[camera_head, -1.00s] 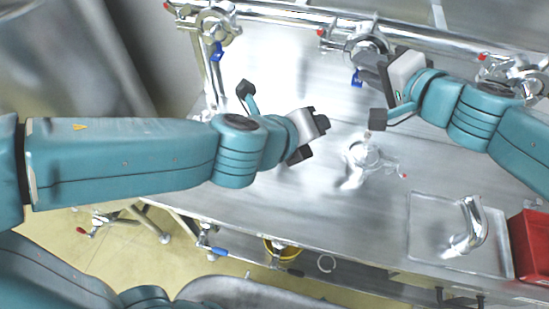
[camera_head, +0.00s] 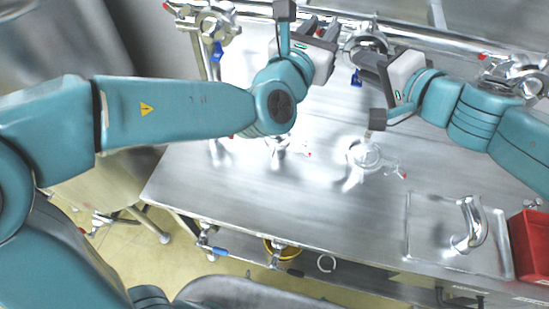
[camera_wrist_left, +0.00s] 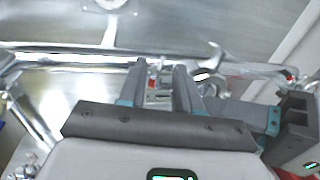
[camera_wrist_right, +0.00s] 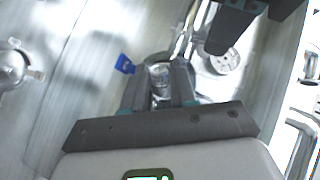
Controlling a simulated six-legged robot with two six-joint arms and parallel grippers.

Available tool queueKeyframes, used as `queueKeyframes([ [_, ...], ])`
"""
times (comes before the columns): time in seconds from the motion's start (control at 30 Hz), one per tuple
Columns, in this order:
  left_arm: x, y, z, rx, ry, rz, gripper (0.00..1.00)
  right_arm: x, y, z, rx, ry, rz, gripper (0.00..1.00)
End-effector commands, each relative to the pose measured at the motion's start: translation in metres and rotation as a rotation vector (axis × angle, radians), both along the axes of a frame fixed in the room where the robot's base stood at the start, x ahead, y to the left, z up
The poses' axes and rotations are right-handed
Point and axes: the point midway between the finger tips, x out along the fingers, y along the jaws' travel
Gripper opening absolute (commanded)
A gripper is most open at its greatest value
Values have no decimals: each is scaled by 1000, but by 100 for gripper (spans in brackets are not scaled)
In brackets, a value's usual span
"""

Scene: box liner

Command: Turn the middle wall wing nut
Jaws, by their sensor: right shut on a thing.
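The middle wall fitting (camera_head: 368,42) is a round metal clamp on the wall rail with a blue tab (camera_head: 356,78). My right gripper (camera_head: 362,62) is at this fitting, shut on its metal body; the right wrist view shows the metal piece (camera_wrist_right: 160,80) between the fingers. My left gripper (camera_head: 325,28) is just left of the fitting, in front of the rail. In the left wrist view its fingers are apart, with a small red-tipped metal piece (camera_wrist_left: 153,83) showing between them. I cannot tell whether they touch it. The left gripper hides the wing nut's red end in the head view.
Similar metal fittings sit on the rail at left (camera_head: 213,28) and right (camera_head: 515,75). More metal fittings stand on the steel worktop (camera_head: 300,200). A sink with a curved tap (camera_head: 468,225) and a red bin (camera_head: 530,245) are at lower right.

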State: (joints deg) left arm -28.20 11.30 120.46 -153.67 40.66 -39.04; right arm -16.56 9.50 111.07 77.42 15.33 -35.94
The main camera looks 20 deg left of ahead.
Motion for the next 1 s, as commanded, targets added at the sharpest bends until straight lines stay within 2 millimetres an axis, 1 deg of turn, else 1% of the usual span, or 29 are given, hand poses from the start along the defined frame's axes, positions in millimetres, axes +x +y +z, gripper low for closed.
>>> queueKeyframes([
  [0.03, 12, -2, -1, 0, 1, 2, 33, 1, -1, 0, -1, 0, -5, 0],
  [0.23, 55, -11, -2, 0, 2, 2, 33, 1, -1, 0, -1, 0, -5, 0],
  [0.27, 58, -13, -1, -2, -1, 11, 33, 1, -1, 0, -1, 0, -5, 0],
  [0.37, 56, -13, 0, -5, -4, 101, 33, 1, -1, 0, -1, 0, -5, 0],
  [0.5, 55, -10, -1, -1, 1, 251, 33, 1, -1, -1, -1, 0, -5, 0],
  [0.53, 52, -9, 0, 0, 2, 275, 33, 1, -1, 0, -1, 0, -5, 0],
  [0.6, 33, -9, 1, 0, 2, 270, 33, 1, -1, -1, -1, 0, -5, 0],
  [1.0, -55, -14, 0, -1, 0, 265, 33, 1, -1, 0, -1, 0, -5, 0],
])
